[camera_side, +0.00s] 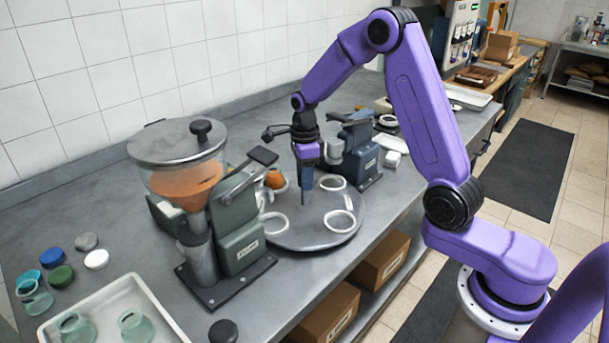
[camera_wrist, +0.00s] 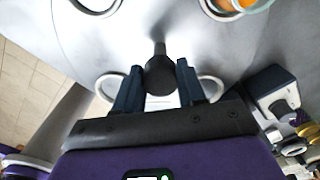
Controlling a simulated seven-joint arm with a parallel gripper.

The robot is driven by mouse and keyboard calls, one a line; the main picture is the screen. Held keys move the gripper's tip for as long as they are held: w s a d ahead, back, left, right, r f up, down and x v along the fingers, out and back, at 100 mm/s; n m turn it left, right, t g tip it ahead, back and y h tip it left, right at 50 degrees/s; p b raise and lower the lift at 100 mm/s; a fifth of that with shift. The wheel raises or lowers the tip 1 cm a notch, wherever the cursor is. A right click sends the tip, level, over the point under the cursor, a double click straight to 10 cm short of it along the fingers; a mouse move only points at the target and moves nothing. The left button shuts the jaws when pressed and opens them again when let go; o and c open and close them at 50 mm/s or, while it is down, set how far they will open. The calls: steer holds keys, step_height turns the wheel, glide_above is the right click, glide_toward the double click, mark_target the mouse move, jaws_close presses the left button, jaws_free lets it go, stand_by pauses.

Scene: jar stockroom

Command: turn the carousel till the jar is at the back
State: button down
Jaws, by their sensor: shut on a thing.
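The carousel (camera_side: 300,240) is a round grey turntable on the bench with several white rings on it. The jar (camera_side: 275,179), with orange contents, sits on the carousel's far left part, partly hidden behind the dispenser's lever. In the wrist view the jar (camera_wrist: 238,5) stands in a ring at the top edge, cut off by the frame. My gripper (camera_side: 307,188) points down over the carousel. In the wrist view my gripper (camera_wrist: 159,70) has its blue fingers on either side of a black knob (camera_wrist: 160,76) and is shut on it.
A green dispenser with an orange-filled hopper (camera_side: 185,185) stands close on the left. A blue-grey machine (camera_side: 357,150) stands behind the carousel. A white tray with glass jars (camera_side: 110,300) and several loose lids (camera_side: 60,277) lie at the front left.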

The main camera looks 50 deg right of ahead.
steer(key=shift+r, duration=0.1)
steer(key=c, duration=0.7)
jaws_free()
steer(key=shift+o, duration=0.2)
step_height(320, 180, up, 17)
steer(key=shift+r, duration=0.2)
